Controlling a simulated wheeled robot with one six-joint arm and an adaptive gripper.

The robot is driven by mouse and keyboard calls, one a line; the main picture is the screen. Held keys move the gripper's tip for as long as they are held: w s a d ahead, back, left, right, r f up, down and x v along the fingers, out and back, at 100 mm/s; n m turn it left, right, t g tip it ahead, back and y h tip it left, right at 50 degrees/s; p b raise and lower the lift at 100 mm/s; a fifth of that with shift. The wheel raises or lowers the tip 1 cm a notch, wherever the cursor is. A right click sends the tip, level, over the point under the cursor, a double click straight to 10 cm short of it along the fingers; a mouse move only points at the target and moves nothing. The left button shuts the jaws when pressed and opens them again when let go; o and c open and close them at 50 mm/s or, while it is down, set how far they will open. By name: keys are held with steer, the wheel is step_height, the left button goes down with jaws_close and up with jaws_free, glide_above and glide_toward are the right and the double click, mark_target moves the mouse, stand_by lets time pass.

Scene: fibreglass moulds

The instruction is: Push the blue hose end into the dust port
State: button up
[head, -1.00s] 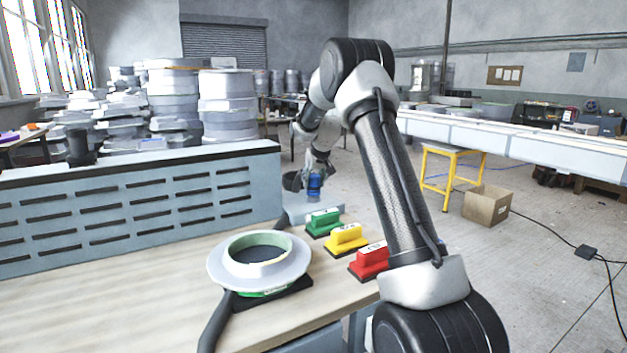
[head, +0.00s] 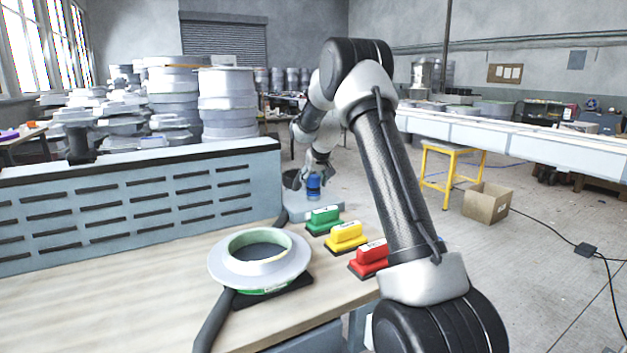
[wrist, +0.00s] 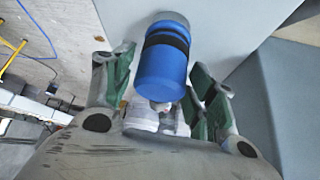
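The blue hose end (wrist: 164,62), a short cylinder with a black band, stands between and ahead of my fingers in the wrist view. It also shows in the head view (head: 314,187), over a pale grey box at the bench's far end. A grey round collar (wrist: 168,17), perhaps the dust port, shows at its far end; how deep it sits I cannot tell. My gripper (wrist: 162,58) has green-padded fingers, one on each side of the hose end with thin gaps, and looks open. In the head view it is small and partly hidden behind my arm.
On the bench (head: 100,310), a white ring mould (head: 225,272) sits on a black pad. Green (head: 323,217), yellow (head: 345,237) and red (head: 369,258) blocks line the right edge. A slotted blue-grey panel (head: 140,205) stands behind. Black hose (head: 213,325) runs past the mould.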

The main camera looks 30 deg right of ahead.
steer(key=shift+o, duration=0.3)
steer(key=v, duration=1.2)
steer(key=s+f+g, duration=0.1)
steer(key=s, duration=0.1)
steer(key=s+a+f, duration=0.1)
steer(key=s+f, duration=0.1)
steer(key=s+f+g, duration=0.1)
steer(key=s+f, duration=0.1)
steer(key=s, duration=0.1)
steer(key=shift+s+a+f+g, duration=0.1)
steer(key=shift+a+g, duration=0.1)
steer(key=shift+g, duration=0.1)
steer(key=s+a+r, duration=0.2)
steer(key=s+a, duration=0.1)
steer(key=s, duration=1)
steer(key=s+a+r+n, duration=0.1)
steer(key=s+a, duration=0.3)
steer(key=s, duration=0.8)
steer(key=s+a+r+y, duration=0.1)
steer(key=s+a+r, duration=0.3)
steer(key=s, duration=0.9)
steer(key=shift+s+n, duration=0.4)
